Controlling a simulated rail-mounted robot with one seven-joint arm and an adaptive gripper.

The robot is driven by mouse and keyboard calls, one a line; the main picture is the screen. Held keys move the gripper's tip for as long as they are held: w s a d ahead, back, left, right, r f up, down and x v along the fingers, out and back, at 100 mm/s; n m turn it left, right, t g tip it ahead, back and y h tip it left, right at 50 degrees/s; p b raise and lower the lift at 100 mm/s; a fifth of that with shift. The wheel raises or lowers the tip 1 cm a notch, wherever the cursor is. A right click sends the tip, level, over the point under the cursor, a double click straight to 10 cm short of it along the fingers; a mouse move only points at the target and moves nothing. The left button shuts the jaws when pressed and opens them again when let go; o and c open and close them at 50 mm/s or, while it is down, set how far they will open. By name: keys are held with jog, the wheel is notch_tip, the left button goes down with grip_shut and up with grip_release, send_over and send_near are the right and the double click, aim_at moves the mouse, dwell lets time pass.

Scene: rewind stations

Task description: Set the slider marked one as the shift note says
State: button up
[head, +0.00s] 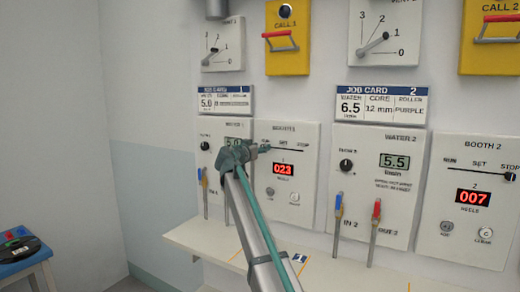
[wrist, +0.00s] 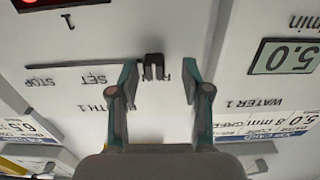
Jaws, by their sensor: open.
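The Booth 1 panel (head: 308,190) carries a horizontal slider track with RUN, SET and STOP marks and a red 023 display. In the wrist view, which is upside down, the black slider knob (wrist: 153,66) stands at the end of its track (wrist: 75,67) away from STOP, the RUN side. My gripper (head: 262,148) is at the left end of this track in the head view and hides the knob there. In the wrist view my gripper (wrist: 156,80) is open, one finger on each side of the knob, with visible gaps. I cannot make out a shift note.
The Water 1 panel (wrist: 287,57) reads 5.0, beside Booth 1. Water 2 (head: 373,188) reads 5.5; Booth 2 (head: 473,200) has its slider at STOP. A shelf (head: 345,272) runs below. Job cards (head: 380,105) and yellow call boxes (head: 287,38) hang above. A blue stool (head: 25,260) stands left.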

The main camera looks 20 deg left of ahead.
jog(key=shift+s, duration=0.1)
jog(key=s+a, duration=0.1)
jog(key=s, duration=1)
jog(key=shift+s+a, duration=0.25)
jog(key=shift+s, duration=0.15)
